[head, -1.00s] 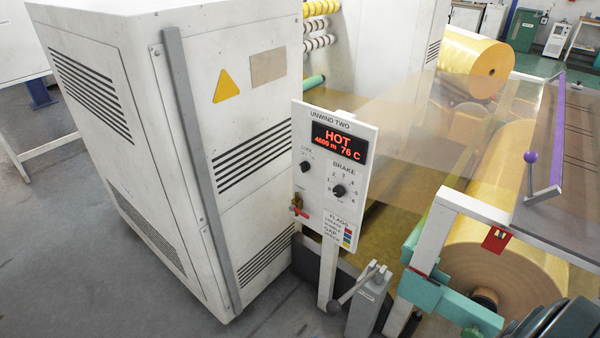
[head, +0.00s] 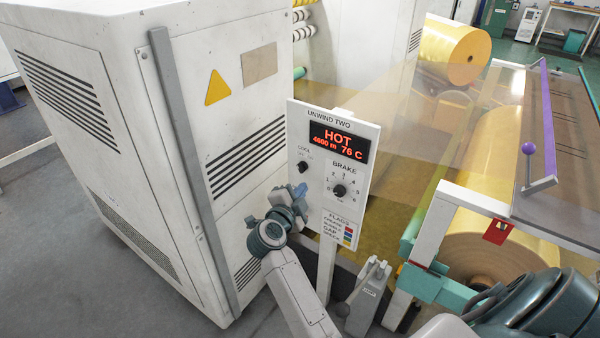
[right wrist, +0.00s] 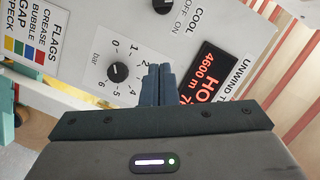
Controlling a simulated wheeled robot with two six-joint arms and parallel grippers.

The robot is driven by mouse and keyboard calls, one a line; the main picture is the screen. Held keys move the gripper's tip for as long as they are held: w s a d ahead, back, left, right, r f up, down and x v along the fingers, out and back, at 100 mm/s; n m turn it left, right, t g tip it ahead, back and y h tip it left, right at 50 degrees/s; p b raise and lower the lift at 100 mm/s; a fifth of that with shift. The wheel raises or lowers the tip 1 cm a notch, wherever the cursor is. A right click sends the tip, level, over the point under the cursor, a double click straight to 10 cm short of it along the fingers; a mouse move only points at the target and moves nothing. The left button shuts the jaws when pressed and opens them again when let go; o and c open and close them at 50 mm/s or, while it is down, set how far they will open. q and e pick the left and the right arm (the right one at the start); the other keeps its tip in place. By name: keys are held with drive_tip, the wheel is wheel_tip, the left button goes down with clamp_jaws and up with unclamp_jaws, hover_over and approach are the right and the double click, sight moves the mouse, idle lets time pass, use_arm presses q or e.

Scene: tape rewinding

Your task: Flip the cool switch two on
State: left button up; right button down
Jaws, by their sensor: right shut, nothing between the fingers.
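The unwind two panel (head: 318,205) is white and upright, with a red display reading HOT, 4600 m, 76 C. Its cool switch (head: 303,167) is a small black knob at the panel's left, under the words COOL and OFF ON. Its pointer is too small to read. In the right wrist view the cool switch (right wrist: 163,5) is cut by the top edge. My right gripper (head: 301,190) is shut and empty in front of the panel, just below the cool switch in the head view. Its fingertips (right wrist: 158,70) show no clear contact with anything. My left gripper is not in view.
The brake knob (head: 339,191) is black, right of the cool switch, with a numbered dial. A flags legend (head: 338,229) is below it. A large white cabinet (head: 235,130) stands close on the left. A grey lever post (head: 368,298) stands below right, near yellow film rolls.

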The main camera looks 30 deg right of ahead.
sight(302, 167)
drive_tip(key=shift+r, duration=0.1)
drive_tip(key=p+x, duration=0.2)
drive_tip(key=x, duration=0.7)
drive_tip(key=shift+d+r, duration=0.1)
drive_tip(key=shift+d, duration=0.2)
drive_tip(key=w+f, duration=0.1)
drive_tip(key=w, duration=0.1)
drive_tip(key=shift+w+a+f+p, duration=0.3)
drive_tip(key=shift+w+f+p, duration=0.05)
drive_tip(key=shift+f, duration=0.05)
drive_tip(key=shift+w+a+f, duration=0.2)
drive_tip(key=shift+w+f, duration=0.1)
drive_tip(key=shift+w, duration=0.15)
